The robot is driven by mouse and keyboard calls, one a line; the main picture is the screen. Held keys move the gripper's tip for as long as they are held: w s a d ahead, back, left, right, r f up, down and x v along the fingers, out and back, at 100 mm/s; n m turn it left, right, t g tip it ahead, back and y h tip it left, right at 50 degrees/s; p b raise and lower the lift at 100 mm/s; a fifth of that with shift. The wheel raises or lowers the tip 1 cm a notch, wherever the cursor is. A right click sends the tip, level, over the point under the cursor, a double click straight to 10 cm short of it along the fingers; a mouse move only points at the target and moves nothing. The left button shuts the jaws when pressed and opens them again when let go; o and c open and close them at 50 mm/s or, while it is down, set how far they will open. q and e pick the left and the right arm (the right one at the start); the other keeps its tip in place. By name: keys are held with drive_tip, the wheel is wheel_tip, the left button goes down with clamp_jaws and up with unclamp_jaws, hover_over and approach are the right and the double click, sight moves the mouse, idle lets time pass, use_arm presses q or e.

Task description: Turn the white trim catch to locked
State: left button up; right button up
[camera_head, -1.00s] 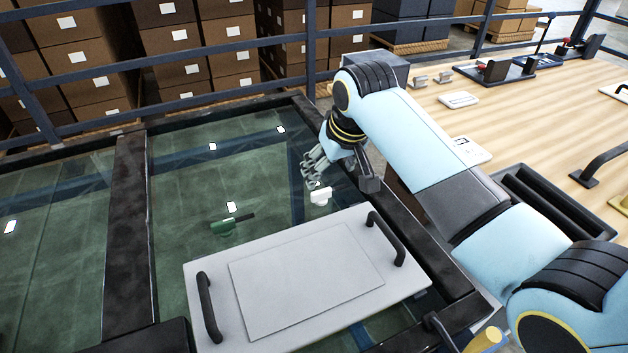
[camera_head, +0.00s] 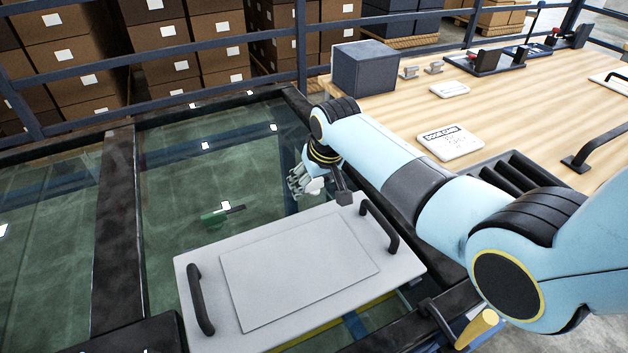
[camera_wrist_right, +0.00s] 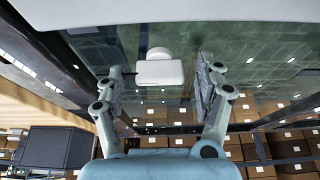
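The white trim catch (camera_head: 315,187) is a small white block with a rounded knob, on the glass just beyond the pale panel. It also shows in the right wrist view (camera_wrist_right: 160,73), centred between my fingers. My right gripper (camera_head: 298,184) is at the catch's left side in the head view, partly overlapping it. In the wrist view my right gripper (camera_wrist_right: 160,84) is open, with a finger on each side of the catch and visible gaps. Its contact with the glass cannot be told. My left gripper is not in view.
A pale panel (camera_head: 200,262) with two black handles lies in front of the catch. A green catch-like piece (camera_head: 214,217) with a dark bar is on the glass to the left. A wooden table (camera_head: 510,115) bearing a grey box (camera_head: 372,70) and a card (camera_head: 449,142) is at right.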

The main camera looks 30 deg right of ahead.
drive_tip(key=c, duration=1.1)
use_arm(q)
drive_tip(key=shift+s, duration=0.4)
